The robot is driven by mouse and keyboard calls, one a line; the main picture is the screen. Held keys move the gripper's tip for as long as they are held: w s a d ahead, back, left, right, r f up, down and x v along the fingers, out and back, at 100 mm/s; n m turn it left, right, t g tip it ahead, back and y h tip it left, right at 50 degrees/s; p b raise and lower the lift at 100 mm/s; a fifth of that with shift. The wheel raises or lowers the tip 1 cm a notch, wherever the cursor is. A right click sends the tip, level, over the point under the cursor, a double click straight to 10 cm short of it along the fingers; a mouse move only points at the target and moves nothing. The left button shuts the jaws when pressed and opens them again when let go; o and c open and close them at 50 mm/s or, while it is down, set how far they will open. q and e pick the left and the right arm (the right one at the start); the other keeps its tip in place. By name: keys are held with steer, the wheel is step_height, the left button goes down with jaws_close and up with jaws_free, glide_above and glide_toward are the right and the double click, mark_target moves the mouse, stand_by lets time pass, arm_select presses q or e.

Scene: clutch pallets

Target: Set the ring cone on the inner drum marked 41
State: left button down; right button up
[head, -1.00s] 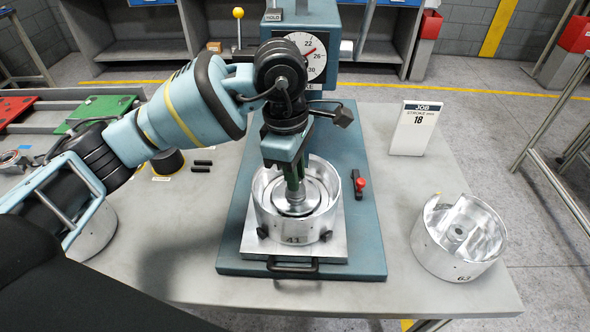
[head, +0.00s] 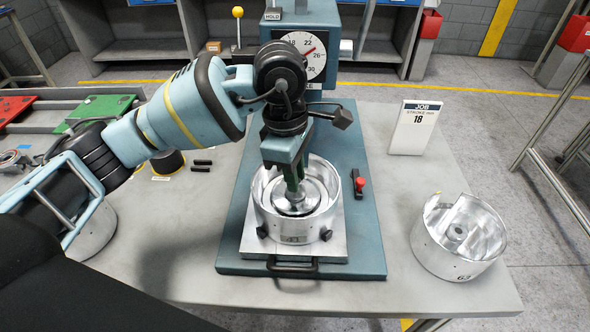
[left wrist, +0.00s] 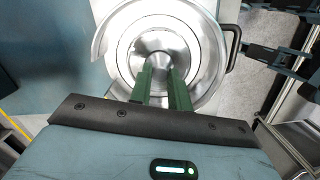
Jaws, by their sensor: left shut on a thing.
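The inner drum marked 41 (head: 292,230) is a silvery open-topped cylinder, upright on a metal plate at the centre of the head view. Its rim also shows in the left wrist view (left wrist: 101,44). The ring cone (head: 316,201) is a shiny round metal piece with a central hub; it sits inside the drum's wall, level by eye. My left gripper (head: 294,191) points down into the drum, its green fingers shut on the hub of the ring cone. The left wrist view shows the fingertips (left wrist: 161,66) at the hub. The cone's underside is hidden. My right gripper is out of view.
A second drum, marked 63 (head: 436,255), stands at the right of the grey table (head: 190,270). The job card (head: 411,128) reads stroke 18. A press with a dial (head: 305,58) stands behind. A red-tipped lever (head: 360,184) and front handle (head: 292,268) flank drum 41.

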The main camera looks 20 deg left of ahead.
arm_select(q)
steer(key=c, duration=1.2)
jaws_free()
steer(key=shift+c, duration=0.2)
step_height(320, 180, up, 9)
steer(key=p, duration=0.3)
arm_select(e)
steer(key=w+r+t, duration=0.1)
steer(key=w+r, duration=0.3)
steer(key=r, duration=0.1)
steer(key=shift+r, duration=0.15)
